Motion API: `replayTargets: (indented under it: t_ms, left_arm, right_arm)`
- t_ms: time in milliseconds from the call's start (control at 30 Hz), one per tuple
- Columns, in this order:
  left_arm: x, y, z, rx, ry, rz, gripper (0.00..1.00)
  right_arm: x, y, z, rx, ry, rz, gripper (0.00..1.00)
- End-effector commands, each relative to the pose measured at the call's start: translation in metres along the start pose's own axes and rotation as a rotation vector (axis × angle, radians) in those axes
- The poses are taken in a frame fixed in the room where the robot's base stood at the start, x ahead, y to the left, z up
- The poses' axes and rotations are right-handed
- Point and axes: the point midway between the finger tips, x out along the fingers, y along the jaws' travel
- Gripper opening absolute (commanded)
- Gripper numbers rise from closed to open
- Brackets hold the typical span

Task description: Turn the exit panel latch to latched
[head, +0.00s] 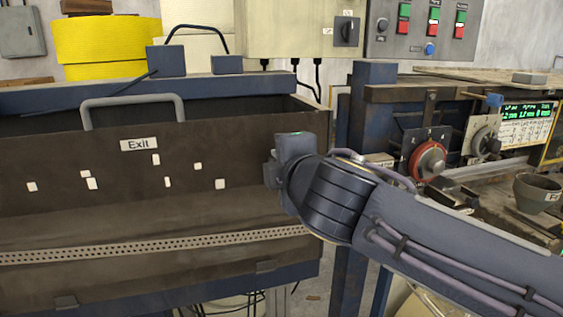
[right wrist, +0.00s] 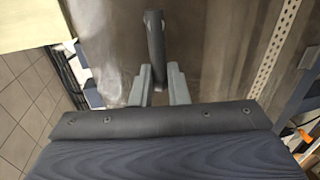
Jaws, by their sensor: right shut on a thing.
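The exit panel (head: 110,185) is a dark brown metal panel with a white "Exit" label and a grey bar handle (head: 132,99) along its top. My right arm comes in from the right and its wrist stands in front of the panel's right end. In the right wrist view my right gripper (right wrist: 156,86) is shut on a dark lever, the latch (right wrist: 154,45), which stands out between its two grey fingers. In the head view the latch and the fingertips are hidden behind my wrist. My left gripper is not in view.
A perforated strip (head: 150,246) runs along the panel's lower part. To the right stand a red dial (head: 429,161), a grey dial (head: 485,143), a lit display (head: 527,112) and a dark cup (head: 537,193). Yellow rolls (head: 105,42) stand behind the panel.

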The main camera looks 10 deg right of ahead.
Motion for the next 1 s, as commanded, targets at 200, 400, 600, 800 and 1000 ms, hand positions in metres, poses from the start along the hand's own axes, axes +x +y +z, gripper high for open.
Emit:
replayTargets:
  t_ms: [200,400,600,800,1000]
  left_arm:
    - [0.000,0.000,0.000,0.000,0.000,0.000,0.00]
    - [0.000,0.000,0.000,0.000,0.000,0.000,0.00]
    - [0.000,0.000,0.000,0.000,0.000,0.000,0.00]
    - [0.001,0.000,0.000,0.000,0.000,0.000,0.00]
    - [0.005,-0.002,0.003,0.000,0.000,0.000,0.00]
  right_arm:
    - [0.001,-0.001,0.000,-0.005,-0.002,-0.003,0.00]
    - [0.001,-0.002,0.000,-0.004,-0.002,-0.003,0.25]
    - [0.000,-0.001,0.000,-0.003,-0.001,-0.002,0.36]
    - [-0.003,-0.001,0.000,-0.002,-0.001,0.000,0.36]
    - [-0.031,-0.001,0.000,-0.002,0.000,0.004,0.36]
